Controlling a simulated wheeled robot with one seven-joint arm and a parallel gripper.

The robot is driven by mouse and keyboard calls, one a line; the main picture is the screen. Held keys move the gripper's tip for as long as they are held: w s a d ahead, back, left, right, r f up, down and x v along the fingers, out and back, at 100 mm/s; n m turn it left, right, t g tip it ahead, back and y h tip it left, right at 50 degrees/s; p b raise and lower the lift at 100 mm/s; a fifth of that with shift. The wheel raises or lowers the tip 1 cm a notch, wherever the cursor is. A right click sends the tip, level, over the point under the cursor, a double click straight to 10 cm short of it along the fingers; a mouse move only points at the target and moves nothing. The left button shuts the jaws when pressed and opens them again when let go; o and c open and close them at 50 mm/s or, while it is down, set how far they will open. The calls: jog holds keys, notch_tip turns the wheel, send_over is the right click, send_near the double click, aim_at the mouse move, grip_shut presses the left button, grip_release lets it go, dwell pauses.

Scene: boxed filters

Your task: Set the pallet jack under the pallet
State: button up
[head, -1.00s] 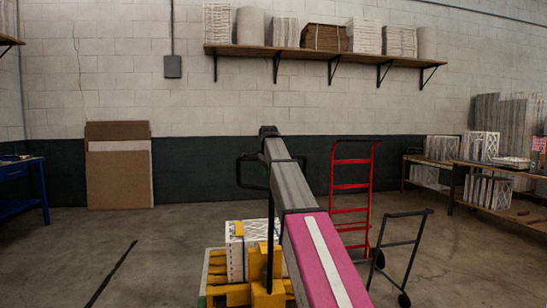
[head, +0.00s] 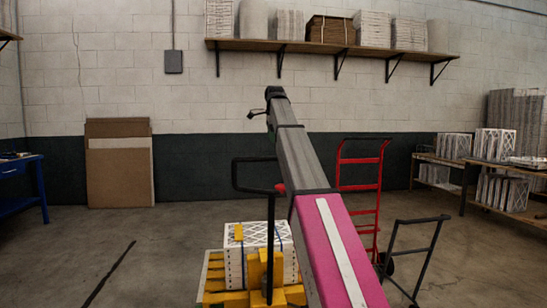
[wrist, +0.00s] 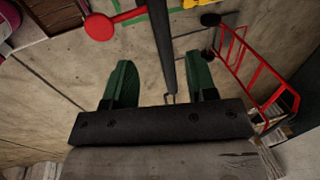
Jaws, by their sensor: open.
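The yellow pallet jack (head: 266,272) stands low in the head view, against the near side of the pallet (head: 212,288); how far its forks reach under is hidden. Its black loop handle (head: 234,174) rises upright, partly behind my arm. White boxed filters (head: 233,264) sit on the pallet. In the wrist view my gripper (wrist: 164,85) has two green fingers spread apart and empty. A dark shaft (wrist: 167,50), apparently the jack's handle, runs down between them, and a red knob (wrist: 100,27) shows left of it. My gripper's end is high above the jack in the head view.
A red hand truck (head: 360,187) stands right of my arm, with a dark-framed cart (head: 415,245) nearer. Shelves with filters (head: 468,165) line the right. Cardboard sheets (head: 119,170) lean on the back wall. A blue bench (head: 25,172) stands left. Left-hand floor is clear.

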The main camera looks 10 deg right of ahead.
jog(key=f, duration=0.3)
jog(key=w+f, duration=0.1)
jog(key=f, duration=0.5)
jog(key=shift+w, duration=0.4)
grip_shut()
jog(key=shift+w, duration=0.1)
